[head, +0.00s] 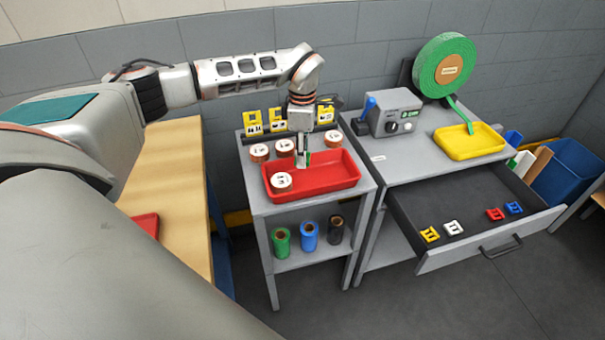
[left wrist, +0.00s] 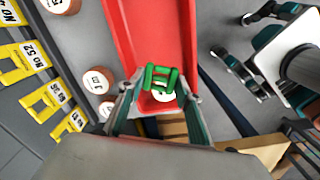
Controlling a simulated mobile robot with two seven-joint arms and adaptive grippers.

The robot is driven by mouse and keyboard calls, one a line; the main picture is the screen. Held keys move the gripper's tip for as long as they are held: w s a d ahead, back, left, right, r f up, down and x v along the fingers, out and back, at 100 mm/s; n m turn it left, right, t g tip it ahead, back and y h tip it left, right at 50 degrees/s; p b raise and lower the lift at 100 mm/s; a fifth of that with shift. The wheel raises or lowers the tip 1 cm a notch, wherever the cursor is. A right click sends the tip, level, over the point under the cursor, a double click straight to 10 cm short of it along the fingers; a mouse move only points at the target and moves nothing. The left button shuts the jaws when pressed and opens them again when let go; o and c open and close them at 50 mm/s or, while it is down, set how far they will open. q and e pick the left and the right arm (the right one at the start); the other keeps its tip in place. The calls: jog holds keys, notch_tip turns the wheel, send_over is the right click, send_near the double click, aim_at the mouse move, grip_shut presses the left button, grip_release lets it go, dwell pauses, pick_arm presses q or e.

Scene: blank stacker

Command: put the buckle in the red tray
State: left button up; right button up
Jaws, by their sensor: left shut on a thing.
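My left gripper (head: 304,163) points down over the red tray (head: 337,181) on the small grey stand. It is shut on a green buckle (left wrist: 160,78), seen between the fingertips in the left wrist view; in the head view only a bit of green shows beside the fingers. The buckle appears to be over the tray, near a round white-topped piece (head: 281,181) lying in it. The exact height above the tray floor is hard to tell. My right gripper (left wrist: 256,45) seems to show at the right of the left wrist view, its fingers apart and empty.
Several white-topped copper rolls (head: 259,151) and yellow number tags (head: 252,121) stand behind the tray. To the right are a grey control box (head: 393,113), a yellow tray (head: 469,142) and an open drawer (head: 487,241) with several buckles. A wooden bench (head: 165,175) is at left.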

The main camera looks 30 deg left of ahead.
pick_arm(q)
send_over(303, 182)
notch_tip(303, 182, down, 4)
jog(key=shift+s+f, duration=0.1)
notch_tip(303, 182, down, 4)
jog(key=shift+f+p, duration=0.1)
jog(key=shift+p, duration=0.25)
jog(key=shift+f, duration=0.15)
pick_arm(e)
jog(key=shift+s+d, duration=0.2)
jog(key=shift+d, duration=0.2)
pick_arm(q)
jog(key=shift+f, duration=0.15)
pick_arm(e)
jog(key=shift+f, duration=0.1)
pick_arm(q)
jog(key=o, duration=0.9)
pick_arm(e)
jog(key=shift+a, duration=0.25)
jog(key=shift+s, duration=0.1)
